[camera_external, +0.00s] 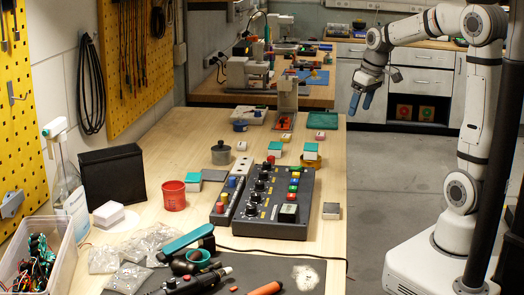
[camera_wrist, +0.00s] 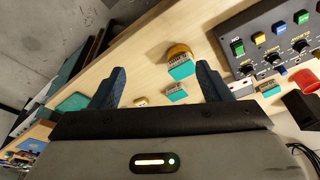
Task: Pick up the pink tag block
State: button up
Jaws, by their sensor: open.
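My gripper (camera_external: 360,103) is open and empty, raised beyond the right edge of the bench in the external view. Its two blue fingers stand wide apart in the wrist view (camera_wrist: 160,78). Two small pale blocks lie on the bench: one (camera_external: 286,137) near the middle back with a pinkish top, another (camera_external: 241,146) to its left. Which one carries the pink tag is too small to tell. In the wrist view a small pale block (camera_wrist: 140,102) lies between the fingers' lines, apart from them.
A green tray (camera_external: 322,120) lies at the back right.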

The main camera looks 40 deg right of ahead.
jog(key=w+d+f+n+y, duration=0.1)
jog(key=w+d+f, duration=0.15)
jog(key=w, duration=0.55)
jog(key=w+d+f+n, duration=0.2)
jog(key=w+d, duration=0.2)
jog(key=w, duration=0.4)
jog(key=n+b, duration=0.1)
jog(key=n, duration=0.1)
send_near(320, 134)
jog(key=shift+d+f+t+y, duration=0.35)
jog(key=shift+f+y, duration=0.15)
jog(key=shift+f, duration=0.15)
jog(key=p+x, duration=0.1)
jog(key=x, duration=0.6)
jog(key=shift+d, duration=0.1)
jog(key=c, duration=1.1)
